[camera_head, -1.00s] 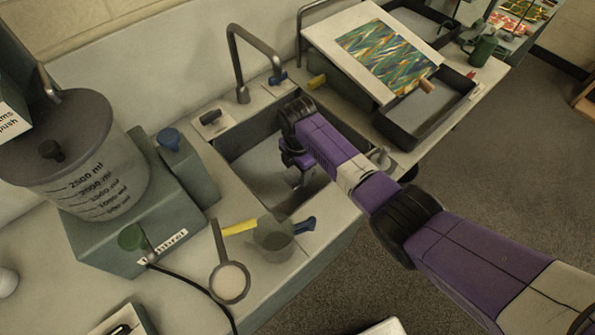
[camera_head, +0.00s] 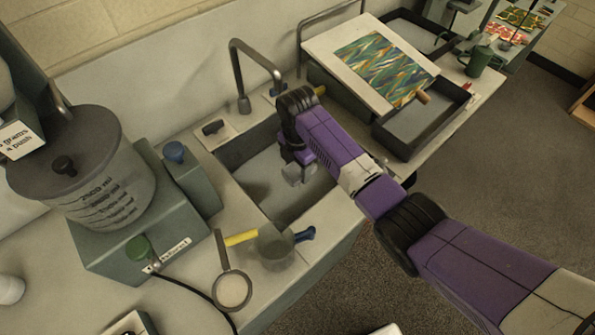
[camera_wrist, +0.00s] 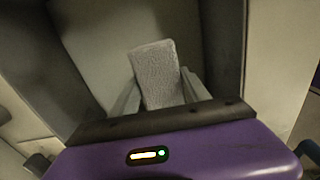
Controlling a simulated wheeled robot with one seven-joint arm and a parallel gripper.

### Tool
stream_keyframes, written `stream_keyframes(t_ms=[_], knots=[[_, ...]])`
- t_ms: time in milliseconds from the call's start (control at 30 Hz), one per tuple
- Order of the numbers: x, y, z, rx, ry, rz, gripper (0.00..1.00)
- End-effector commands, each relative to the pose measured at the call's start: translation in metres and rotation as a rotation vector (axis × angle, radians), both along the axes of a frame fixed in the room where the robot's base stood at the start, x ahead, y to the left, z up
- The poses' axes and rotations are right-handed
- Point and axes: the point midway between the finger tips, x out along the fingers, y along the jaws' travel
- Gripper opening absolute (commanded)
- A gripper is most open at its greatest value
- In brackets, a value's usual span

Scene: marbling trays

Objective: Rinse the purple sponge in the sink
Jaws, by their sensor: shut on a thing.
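The sink (camera_head: 262,172) is a grey basin set in the pale counter, with a bent grey tap (camera_head: 243,78) behind it. My gripper (camera_head: 297,175) is over or inside the sink, pointing down. In the wrist view my gripper (camera_wrist: 163,98) is shut on the sponge (camera_wrist: 157,68), a pale, greyish-mauve textured block held between both fingers. The sink floor shows beyond it. In the head view the sponge is hard to make out from the fingers. Whether it touches the basin I cannot tell.
A ladle (camera_head: 232,290) and a grey cup (camera_head: 275,243) lie on the front counter. A large measuring bucket (camera_head: 85,185) stands left. A board with marbled paper (camera_head: 385,68) and a dark tray (camera_head: 425,118) are right.

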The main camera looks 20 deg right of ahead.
Motion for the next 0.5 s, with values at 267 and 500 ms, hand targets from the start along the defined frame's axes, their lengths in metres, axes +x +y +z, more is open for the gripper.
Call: stream_keyframes(t_ms=[267, 500], knots=[[0.000, 0.000, 0.021, 0.000, -0.002, 0.000, 0.38], [0.001, 0.000, 0.038, 0.000, -0.003, 0.000, 0.38]])
